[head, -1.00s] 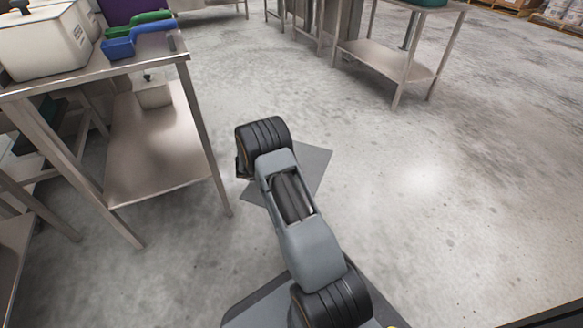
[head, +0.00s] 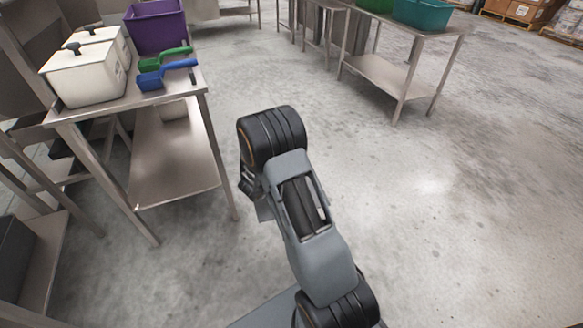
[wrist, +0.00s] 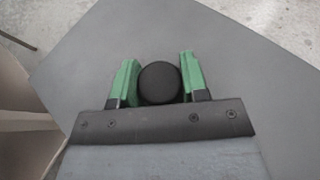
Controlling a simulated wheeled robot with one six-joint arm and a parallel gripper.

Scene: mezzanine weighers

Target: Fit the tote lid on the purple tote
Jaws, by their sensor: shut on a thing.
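The purple tote (head: 155,28) stands open at the back of the steel table on the left in the head view. In the wrist view my gripper (wrist: 158,84) is shut on the round black knob of the tote lid (wrist: 215,60), a flat grey panel spread out beyond the fingers. The green fingers stand on either side of the knob. In the head view the gripper and most of the lid are hidden behind my own arm, which is to the right of the table and apart from the tote.
A steel table (head: 172,107) on the left holds white lidded containers (head: 88,78), a green scoop (head: 165,58) and a blue scoop (head: 165,75). A teal tote (head: 422,14) stands on a far table at the upper right. The floor between is clear.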

